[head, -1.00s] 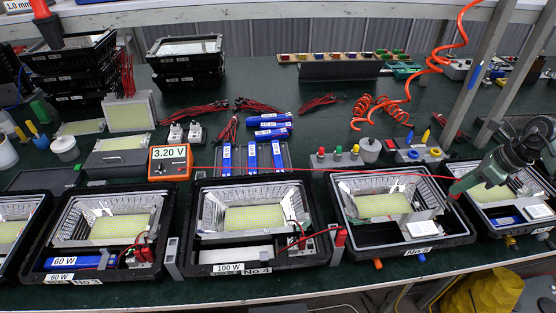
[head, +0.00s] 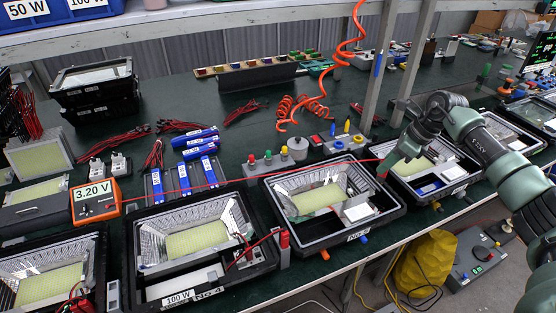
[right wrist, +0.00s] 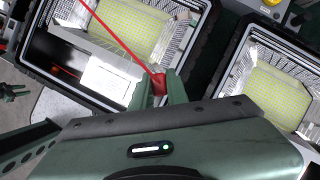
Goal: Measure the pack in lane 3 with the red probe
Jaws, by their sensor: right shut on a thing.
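My right gripper (head: 386,170) is near the gap between the No 5 housing and the housing right of it. In the right wrist view the gripper (right wrist: 160,90) is shut on the red probe (right wrist: 159,83), and its red lead runs up and left. In the head view the lead crosses the bench from the orange meter (head: 95,200), which reads 3.20 V. The lane 3 housing (head: 85,235) is cut off at the lower left; its pack is not visible, only red and black leads. My left gripper is not in view.
The No 4 housing (head: 139,262) holds a white 100 W pack (head: 185,284). A grey post with a red top (head: 284,239) stands at its right. The No 5 housing (head: 268,190) is beside it. Blue packs (head: 200,145) lie behind, and an orange coiled hose (head: 350,45) hangs above.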

